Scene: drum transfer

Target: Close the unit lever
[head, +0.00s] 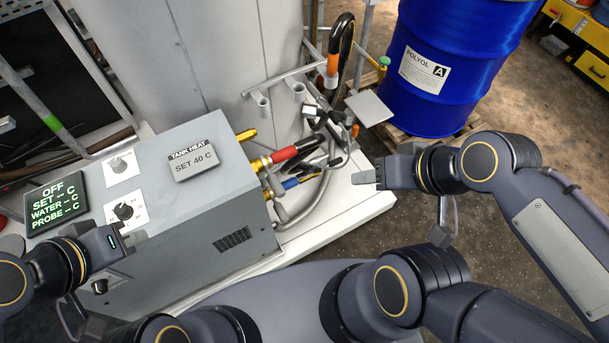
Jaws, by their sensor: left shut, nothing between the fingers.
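The grey heating unit (190,215) stands left of centre, with a "TANK HEAT SET 40 C" plate and a dark display reading OFF. On its right side are a brass-yellow fitting (246,135) and a red-sleeved hose end (284,155) with a yellow end at the unit. A blue-sleeved one (291,183) is below. I cannot tell which of these parts is the unit lever. My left gripper (141,238) is shut and empty at the unit's front left, near the lower dial. My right gripper (366,177) is right of the hoses, apart from them; its finger gap is unclear.
A blue drum (452,55) labelled POLYOL stands on a wooden pallet at the back right. A black hose with an orange sleeve (333,65) hangs behind the fittings. A grey flat plate (370,108) sits near the drum. The white platform (365,205) is partly bare.

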